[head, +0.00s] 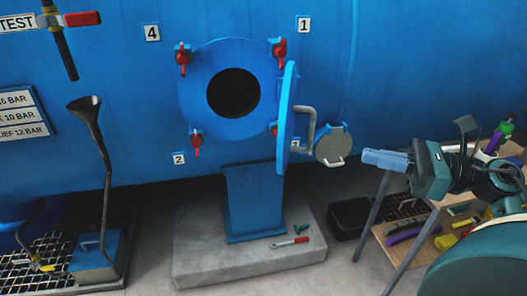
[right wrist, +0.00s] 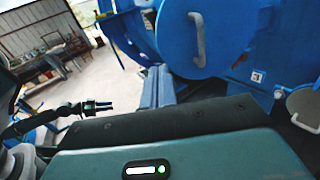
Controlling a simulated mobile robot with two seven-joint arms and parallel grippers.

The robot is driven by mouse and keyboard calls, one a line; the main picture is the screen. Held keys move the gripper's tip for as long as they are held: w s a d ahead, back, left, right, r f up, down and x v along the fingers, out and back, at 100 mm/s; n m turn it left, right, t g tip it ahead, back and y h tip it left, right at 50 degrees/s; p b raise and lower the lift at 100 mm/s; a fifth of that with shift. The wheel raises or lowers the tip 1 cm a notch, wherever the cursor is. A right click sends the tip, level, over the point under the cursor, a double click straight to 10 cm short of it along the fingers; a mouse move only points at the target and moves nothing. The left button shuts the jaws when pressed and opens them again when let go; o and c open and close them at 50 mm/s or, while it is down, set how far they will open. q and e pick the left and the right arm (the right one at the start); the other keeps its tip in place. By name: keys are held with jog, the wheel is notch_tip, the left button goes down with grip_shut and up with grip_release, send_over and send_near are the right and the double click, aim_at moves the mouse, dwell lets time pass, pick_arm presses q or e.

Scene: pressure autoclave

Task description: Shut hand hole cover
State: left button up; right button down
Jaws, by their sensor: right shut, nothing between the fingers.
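The hand hole (head: 234,93) is a dark round opening in a blue flange on the blue vessel. Its round blue cover (head: 286,120) stands swung open at the right of the flange, seen nearly edge-on, with a grey bar handle (head: 304,125) on its right face. The cover (right wrist: 222,38) and its handle (right wrist: 197,38) show face-on in the right wrist view. My right gripper (head: 368,158) is right of the cover, apart from it, pointing left. Its shut, empty light-blue fingers also show in the right wrist view (right wrist: 158,78). My left gripper is not in view.
Red-handled clamps (head: 183,58) surround the flange. A small grey disc (head: 332,145) with a handle hangs right of the cover. A blue pedestal (head: 254,203) stands on a concrete block (head: 250,262) holding a red-handled tool (head: 290,243). A cluttered bench (head: 410,233) is at the right.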

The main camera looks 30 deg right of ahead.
jog(key=p, duration=0.3)
send_near(285, 143)
jog(key=shift+n+g, duration=0.3)
jog(key=x, duration=0.5)
jog(key=shift+r, duration=0.35)
jog(key=shift+x, duration=0.9)
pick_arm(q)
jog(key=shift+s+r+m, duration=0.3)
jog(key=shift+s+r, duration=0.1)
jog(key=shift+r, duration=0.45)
pick_arm(e)
jog(key=shift+f, duration=0.1)
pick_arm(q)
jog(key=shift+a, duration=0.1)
pick_arm(e)
jog(key=shift+a, duration=0.1)
